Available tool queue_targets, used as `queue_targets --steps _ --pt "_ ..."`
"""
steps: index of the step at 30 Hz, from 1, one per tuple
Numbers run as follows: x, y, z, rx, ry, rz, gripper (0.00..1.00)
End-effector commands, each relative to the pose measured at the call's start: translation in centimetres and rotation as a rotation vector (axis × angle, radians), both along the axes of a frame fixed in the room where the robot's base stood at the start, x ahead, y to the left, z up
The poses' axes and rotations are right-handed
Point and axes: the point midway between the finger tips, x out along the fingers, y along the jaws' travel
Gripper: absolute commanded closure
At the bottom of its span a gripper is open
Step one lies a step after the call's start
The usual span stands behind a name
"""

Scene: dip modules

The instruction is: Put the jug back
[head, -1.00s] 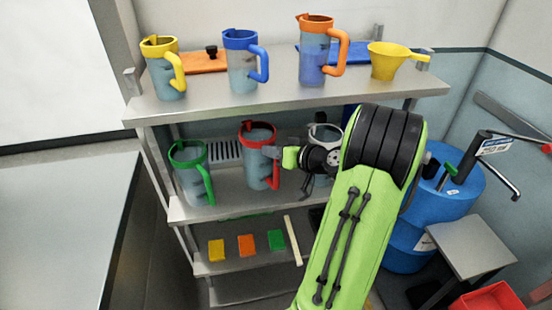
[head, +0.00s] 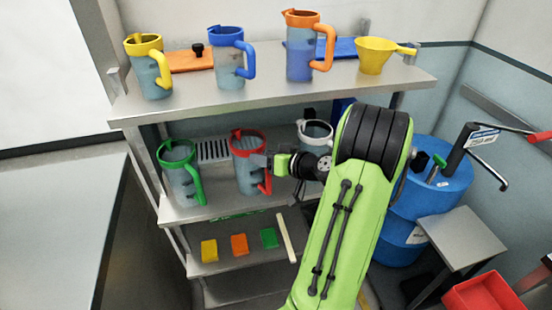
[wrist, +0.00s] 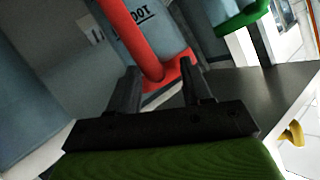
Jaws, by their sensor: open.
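The red-rimmed jug (head: 249,175) stands upright on the middle shelf (head: 222,208), between the green-rimmed jug (head: 181,182) and the white-rimmed jug (head: 316,131). Its red handle faces right, towards my gripper (head: 263,163). In the wrist view my gripper (wrist: 160,70) is open. The red handle (wrist: 137,40) shows just beyond and between the fingertips, with the clear jug body behind it. I cannot tell whether a finger touches the handle. My arm hides part of the white-rimmed jug.
Coloured blocks lie on a lower shelf. A blue drum (head: 436,190), a small table (head: 460,240) and a red bin (head: 487,295) stand at right.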

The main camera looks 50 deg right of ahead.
Motion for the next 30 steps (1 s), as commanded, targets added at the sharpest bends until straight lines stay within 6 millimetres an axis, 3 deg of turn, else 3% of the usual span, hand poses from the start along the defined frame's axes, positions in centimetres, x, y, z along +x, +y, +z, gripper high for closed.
queue_targets --steps 12,16,22,26,30 --pt "-9.6 -0.2 3.6 -0.002 0.000 -0.007 0.51" --pt "-10.9 -0.1 4.0 -0.001 0.000 -0.005 0.51" --pt "-10.8 0.4 4.1 -0.002 0.008 0.010 0.51" --pt "-8.0 4.8 4.1 -0.008 0.121 0.130 0.51" --pt "-5.7 13.4 3.7 -0.050 0.355 0.307 0.51"
